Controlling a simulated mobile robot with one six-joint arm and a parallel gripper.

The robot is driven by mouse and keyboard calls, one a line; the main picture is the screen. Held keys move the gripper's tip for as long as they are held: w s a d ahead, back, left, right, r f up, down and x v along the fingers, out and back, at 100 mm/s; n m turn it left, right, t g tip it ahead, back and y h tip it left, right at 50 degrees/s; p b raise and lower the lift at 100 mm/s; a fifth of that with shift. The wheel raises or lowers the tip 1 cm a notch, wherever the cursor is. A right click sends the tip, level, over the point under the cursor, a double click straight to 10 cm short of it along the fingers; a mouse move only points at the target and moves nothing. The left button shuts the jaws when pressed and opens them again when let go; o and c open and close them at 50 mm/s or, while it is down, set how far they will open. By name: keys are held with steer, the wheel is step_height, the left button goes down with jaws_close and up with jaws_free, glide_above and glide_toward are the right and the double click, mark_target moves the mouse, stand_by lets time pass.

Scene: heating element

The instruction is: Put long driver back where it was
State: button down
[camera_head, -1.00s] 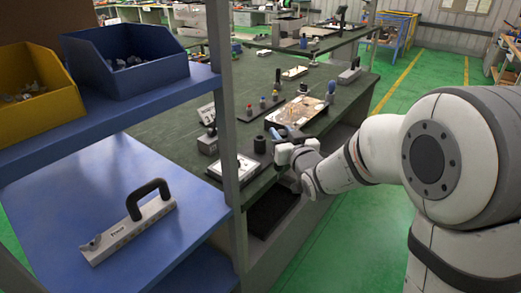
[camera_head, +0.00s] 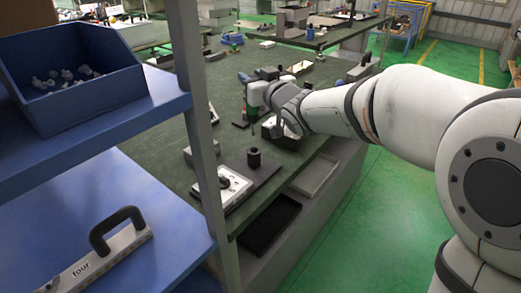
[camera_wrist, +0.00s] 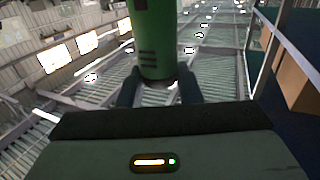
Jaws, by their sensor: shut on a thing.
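My gripper (camera_wrist: 158,86) is shut on a green cylindrical handle, which I take to be the long driver (camera_wrist: 153,38). In the wrist view the handle stands between the two dark fingertips and runs out of the top of the picture. In the head view my gripper (camera_head: 262,92) is over the dark green workbench top (camera_head: 225,135), near small green, red and blue parts at its far side. My wrist covers much of that spot, so the driver's tip and its holder cannot be made out.
A black cylinder (camera_head: 254,158) and a white device (camera_head: 226,187) sit at the bench's near end. Left is a blue shelf with a blue bin (camera_head: 72,78) and a black-handled tool (camera_head: 98,256). A grey post (camera_head: 196,120) stands between shelf and bench. Green floor is clear at right.

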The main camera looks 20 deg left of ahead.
mark_target(257, 114)
step_height(257, 114, down, 5)
steer(key=shift+w+f+b, duration=0.15)
steer(key=shift+b, duration=0.3)
steer(key=shift+f, duration=2.15)
steer(key=shift+f+b, duration=0.15)
steer(key=shift+b, duration=0.2)
steer(key=c, duration=1)
jaws_free()
steer(key=shift+c, duration=0.2)
